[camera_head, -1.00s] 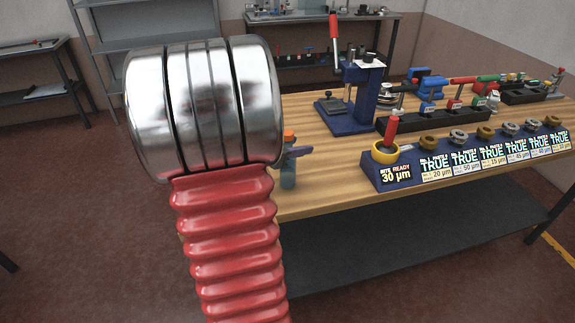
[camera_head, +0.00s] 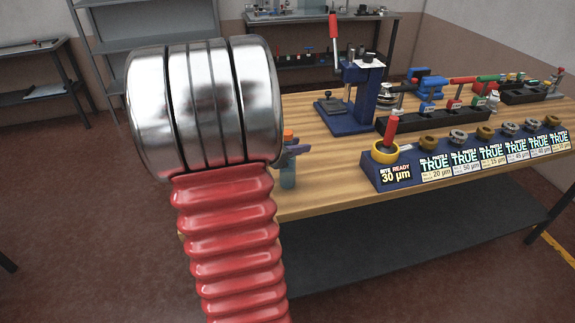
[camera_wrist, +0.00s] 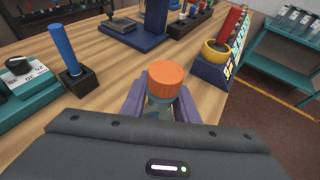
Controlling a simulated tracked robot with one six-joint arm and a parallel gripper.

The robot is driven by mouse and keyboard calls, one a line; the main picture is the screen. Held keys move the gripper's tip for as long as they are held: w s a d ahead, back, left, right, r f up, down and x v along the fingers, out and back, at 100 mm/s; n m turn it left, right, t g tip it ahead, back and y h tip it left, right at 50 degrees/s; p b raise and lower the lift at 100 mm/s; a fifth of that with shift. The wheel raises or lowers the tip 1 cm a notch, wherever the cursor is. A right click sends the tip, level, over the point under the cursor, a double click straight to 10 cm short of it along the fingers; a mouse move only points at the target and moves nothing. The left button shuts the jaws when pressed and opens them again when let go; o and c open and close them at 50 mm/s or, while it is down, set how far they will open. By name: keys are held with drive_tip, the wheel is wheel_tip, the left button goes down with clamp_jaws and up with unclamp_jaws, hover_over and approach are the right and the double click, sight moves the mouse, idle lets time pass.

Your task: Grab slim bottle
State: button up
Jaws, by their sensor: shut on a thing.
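The slim bottle has an orange cap and a clear bluish body. In the wrist view the bottle (camera_wrist: 165,84) stands between the two purple fingers of my gripper (camera_wrist: 161,104), which is shut on it. In the head view the bottle (camera_head: 288,176) shows at the near left edge of the table, with a purple finger beside it. My silver and red arm hides much of the gripper there. The bottle looks upright. I cannot tell whether its base touches the table.
The wooden table (camera_head: 325,185) carries a blue lever press (camera_head: 357,95) and a blue display block (camera_head: 390,181) with a yellow cup (camera_head: 385,152). In the wrist view a blue rod on a black base (camera_wrist: 66,54) and a teal box (camera_wrist: 27,92) stand left of the bottle.

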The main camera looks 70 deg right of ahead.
clamp_jaws()
drive_tip(key=shift+r, duration=0.1)
wheel_tip(320, 180, up, 10)
idle(0.6)
idle(0.5)
